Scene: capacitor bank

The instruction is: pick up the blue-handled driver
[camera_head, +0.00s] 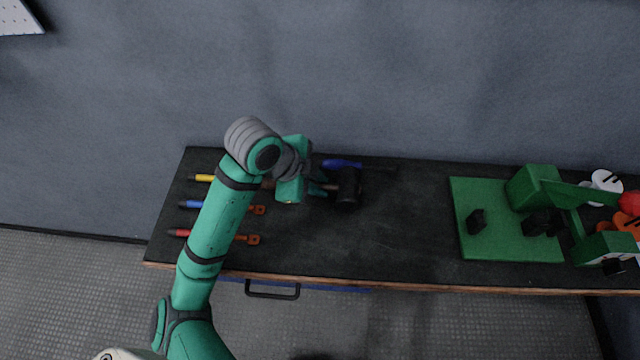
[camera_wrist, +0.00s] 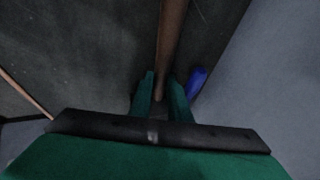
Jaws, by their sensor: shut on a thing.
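The blue-handled driver (camera_head: 342,163) lies near the back edge of the bench, its dark shaft pointing right. Its blue handle shows in the wrist view (camera_wrist: 197,82), just right of my fingers and outside them. My gripper (camera_head: 322,188) is low over the bench, in front of the driver. In the wrist view the fingers (camera_wrist: 160,88) are shut on the brown wooden handle (camera_wrist: 170,35) of a mallet. The mallet's black head (camera_head: 347,188) is right of my gripper in the head view. My wrist and arm hide part of its handle.
Tools with yellow (camera_head: 203,178), blue (camera_head: 192,204) and red (camera_head: 180,233) ends lie at the bench's left, partly behind my arm. A green fixture (camera_head: 470,235) stands at the right. The dark bench top (camera_head: 400,225) is clear between. A wall is behind.

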